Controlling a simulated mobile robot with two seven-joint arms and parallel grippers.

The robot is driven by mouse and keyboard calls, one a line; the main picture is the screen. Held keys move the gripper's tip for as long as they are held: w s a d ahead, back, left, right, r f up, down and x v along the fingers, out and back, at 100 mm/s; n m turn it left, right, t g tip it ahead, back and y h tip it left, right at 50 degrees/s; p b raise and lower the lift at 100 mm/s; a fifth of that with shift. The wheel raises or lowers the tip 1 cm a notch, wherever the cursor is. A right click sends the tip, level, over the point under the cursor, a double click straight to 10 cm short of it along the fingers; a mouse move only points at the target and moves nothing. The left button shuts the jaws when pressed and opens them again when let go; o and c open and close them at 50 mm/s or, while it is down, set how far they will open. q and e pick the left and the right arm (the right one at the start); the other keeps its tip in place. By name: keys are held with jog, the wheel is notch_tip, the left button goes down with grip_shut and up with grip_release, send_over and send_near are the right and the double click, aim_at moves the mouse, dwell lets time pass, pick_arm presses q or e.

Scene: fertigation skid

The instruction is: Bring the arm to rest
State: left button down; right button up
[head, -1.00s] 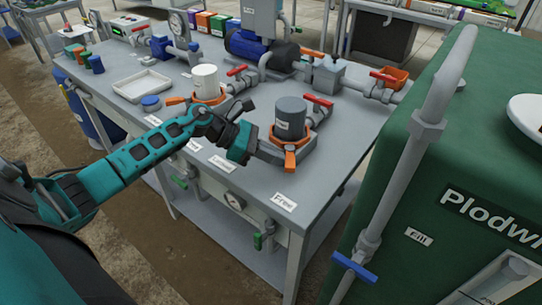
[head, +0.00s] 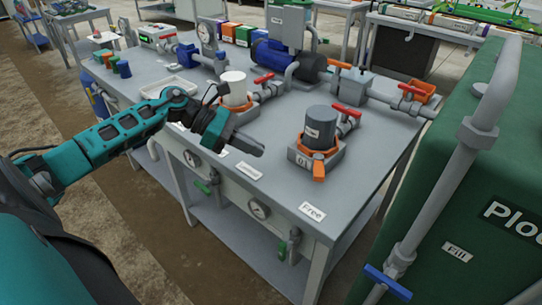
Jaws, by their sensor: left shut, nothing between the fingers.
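My left arm (head: 100,150) reaches in from the left, over the front edge of the grey skid table. Its gripper (head: 258,150) is shut with nothing in it. The fingers point right, above the table between the white-capped filter housing and the dark grey one, apart from the dark one. The dark grey canister (head: 320,127) stands upright in an orange collar with an orange handle hanging in front. The white canister (head: 234,88) stands behind my gripper, its base partly hidden by it. My right gripper is not in view.
A green tank (head: 470,210) with a grey pipe stands close on the right. Gauges and green valves hang below the front edge.

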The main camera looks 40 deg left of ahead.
pick_arm(q)
jog(key=shift+s+a+r, duration=0.25)
jog(key=shift+a+r, duration=0.1)
jog(key=shift+a, duration=0.1)
